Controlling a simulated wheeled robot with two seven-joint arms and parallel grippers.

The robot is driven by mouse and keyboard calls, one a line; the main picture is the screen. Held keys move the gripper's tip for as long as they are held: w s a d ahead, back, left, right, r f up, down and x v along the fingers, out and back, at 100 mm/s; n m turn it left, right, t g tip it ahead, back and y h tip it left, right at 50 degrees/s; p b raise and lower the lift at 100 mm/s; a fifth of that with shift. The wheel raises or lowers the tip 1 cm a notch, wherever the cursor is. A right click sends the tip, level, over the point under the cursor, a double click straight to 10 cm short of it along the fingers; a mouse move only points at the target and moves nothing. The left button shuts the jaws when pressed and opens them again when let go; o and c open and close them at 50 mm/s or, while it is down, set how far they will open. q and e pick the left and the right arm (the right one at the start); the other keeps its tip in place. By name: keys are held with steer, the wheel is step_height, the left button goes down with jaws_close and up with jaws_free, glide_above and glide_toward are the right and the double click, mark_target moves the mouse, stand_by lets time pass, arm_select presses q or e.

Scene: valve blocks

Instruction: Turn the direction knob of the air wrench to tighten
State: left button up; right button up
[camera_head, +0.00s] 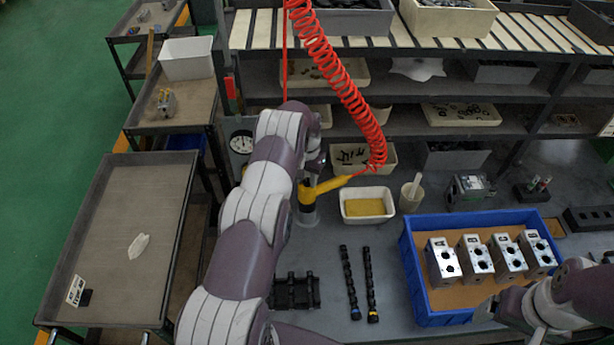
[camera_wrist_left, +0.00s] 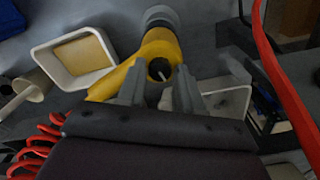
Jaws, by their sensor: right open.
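The yellow air wrench (camera_head: 308,190) stands upright on the bench, its handle pointing right with the red coiled hose attached. In the left wrist view the wrench (camera_wrist_left: 161,47) shows a dark round knob (camera_wrist_left: 160,70) with a pale pointer on its end. My left gripper (camera_wrist_left: 163,75) is at that end, its fingers apart on either side of the knob; contact is not clear. In the head view my left gripper (camera_head: 314,160) is mostly hidden by my arm. My right gripper (camera_head: 488,308) is open and empty by the front of the blue tray.
The blue tray (camera_head: 408,262) holds several metal valve blocks (camera_head: 475,258). A white bin with yellow contents (camera_head: 367,205) is right of the wrench. Two dark rods (camera_head: 350,285) lie on the bench. The red coiled hose (camera_head: 345,90) hangs above. Shelves with bins stand behind.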

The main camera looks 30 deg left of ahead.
arm_select(q)
jaws_close()
